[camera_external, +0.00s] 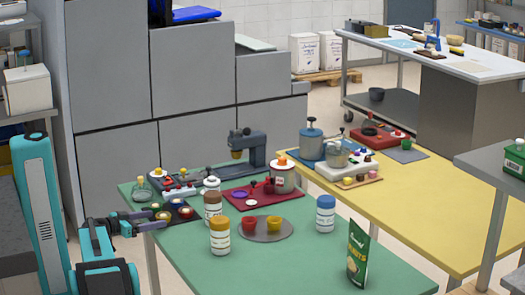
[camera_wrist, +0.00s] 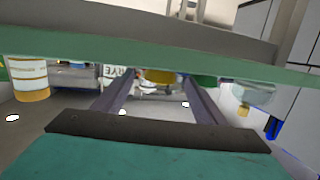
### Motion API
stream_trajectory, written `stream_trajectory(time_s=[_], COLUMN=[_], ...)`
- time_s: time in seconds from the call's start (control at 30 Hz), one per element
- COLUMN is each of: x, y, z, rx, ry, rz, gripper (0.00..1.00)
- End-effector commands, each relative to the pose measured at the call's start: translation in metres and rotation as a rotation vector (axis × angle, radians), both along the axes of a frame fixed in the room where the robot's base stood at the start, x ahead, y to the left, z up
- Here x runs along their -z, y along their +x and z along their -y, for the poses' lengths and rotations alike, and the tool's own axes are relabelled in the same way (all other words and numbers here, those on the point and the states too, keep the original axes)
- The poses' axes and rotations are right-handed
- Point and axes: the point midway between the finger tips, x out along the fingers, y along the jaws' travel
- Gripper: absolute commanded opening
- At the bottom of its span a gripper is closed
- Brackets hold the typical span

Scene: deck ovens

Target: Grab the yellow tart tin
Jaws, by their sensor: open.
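The yellow tart tin (camera_external: 273,224) looks like a small yellow cup. It stands on a round grey plate (camera_external: 266,236) on the green table, just right of a red cup (camera_external: 249,225). My gripper (camera_external: 152,219) is at the table's left edge, well left of the tin, pointing right. It is open and empty. In the wrist view, where the scene appears upside down, my two fingers (camera_wrist: 158,78) stand apart. A yellow shape (camera_wrist: 158,76) shows between their tips under the green table band; I cannot tell for certain that it is the tin.
A brown-and-white jar (camera_external: 212,207) and an orange-lidded jar (camera_external: 220,238) stand between my gripper and the plate. A dark tray with small tins (camera_external: 181,213) lies near my gripper. A blue-lidded jar (camera_external: 325,213) and a green pouch (camera_external: 358,254) stand farther right. The front of the green table (camera_external: 290,275) is clear.

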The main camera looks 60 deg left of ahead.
Motion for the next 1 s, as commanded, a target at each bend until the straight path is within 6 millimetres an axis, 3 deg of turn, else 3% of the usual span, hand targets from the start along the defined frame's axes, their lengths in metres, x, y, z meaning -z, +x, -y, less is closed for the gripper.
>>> stream_trajectory(time_s=[0.27, 0.7, 1.0], x=[-0.001, 0.002, 0.004], y=[0.005, 0.047, 0.051], z=[-0.002, -0.011, -0.011], rx=[0.0, 0.001, 0.0], ry=[0.0, -0.001, 0.0], rz=[0.0, 0.0, 0.0], gripper=[0.65, 0.65, 0.65])
